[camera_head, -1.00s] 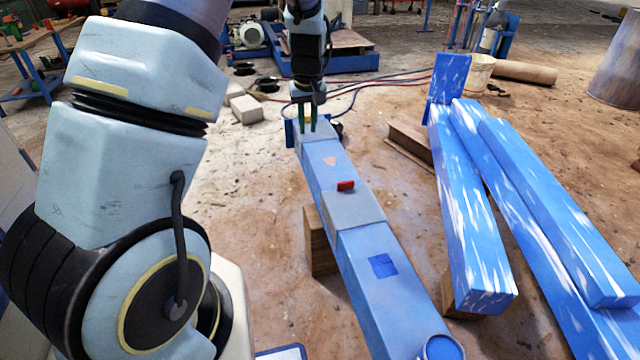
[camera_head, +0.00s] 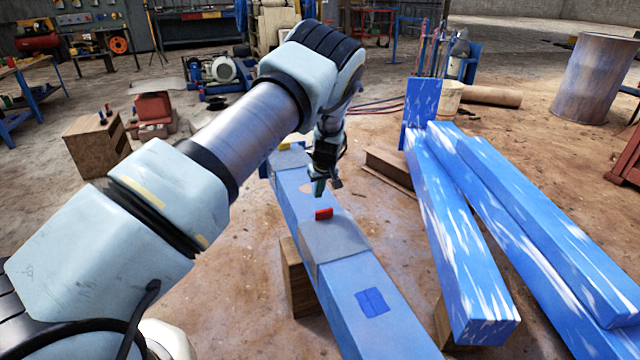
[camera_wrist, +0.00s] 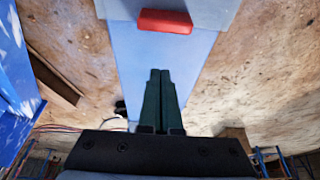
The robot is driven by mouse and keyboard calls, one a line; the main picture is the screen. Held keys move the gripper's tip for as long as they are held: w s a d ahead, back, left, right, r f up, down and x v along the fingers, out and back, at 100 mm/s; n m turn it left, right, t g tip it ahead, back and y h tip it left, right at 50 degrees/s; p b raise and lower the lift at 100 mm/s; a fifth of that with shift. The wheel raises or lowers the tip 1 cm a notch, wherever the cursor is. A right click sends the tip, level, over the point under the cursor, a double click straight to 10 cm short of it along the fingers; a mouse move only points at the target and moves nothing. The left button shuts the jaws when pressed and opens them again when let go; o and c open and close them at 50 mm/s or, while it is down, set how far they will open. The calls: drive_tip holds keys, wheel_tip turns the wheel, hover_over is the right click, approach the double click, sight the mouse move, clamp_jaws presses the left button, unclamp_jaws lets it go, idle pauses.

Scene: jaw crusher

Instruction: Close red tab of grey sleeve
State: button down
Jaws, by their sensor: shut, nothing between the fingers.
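The grey sleeve (camera_head: 342,240) wraps around a long blue beam (camera_head: 383,325). Its red tab (camera_head: 324,213) stands at the sleeve's edge nearer my gripper. My gripper (camera_head: 319,190) is above the beam, just behind the red tab in the head view, and looks apart from it. In the wrist view, the green fingers of my gripper (camera_wrist: 161,75) are together and empty, pointing toward the red tab (camera_wrist: 165,21). The grey sleeve (camera_wrist: 215,10) shows at the top of that view, partly cut off.
Wooden blocks (camera_head: 297,277) support the blue beam. Several white-streaked blue beams (camera_head: 465,270) lie to the right, with an upright blue plate (camera_head: 420,105) at their far end. A brown steel piece (camera_head: 388,168) lies on the dirt floor between them.

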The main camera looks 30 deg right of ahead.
drive_tip(key=x, duration=0.3)
drive_tip(key=s, duration=0.1)
drive_tip(key=s+p, duration=0.1)
drive_tip(key=shift+s+a+r, duration=0.1)
drive_tip(key=shift+s+r, duration=0.15)
drive_tip(key=shift+s, duration=0.05)
drive_tip(key=shift+s+a+f, duration=0.15)
drive_tip(key=shift+s, duration=0.6)
drive_tip(key=shift+s, duration=0.1)
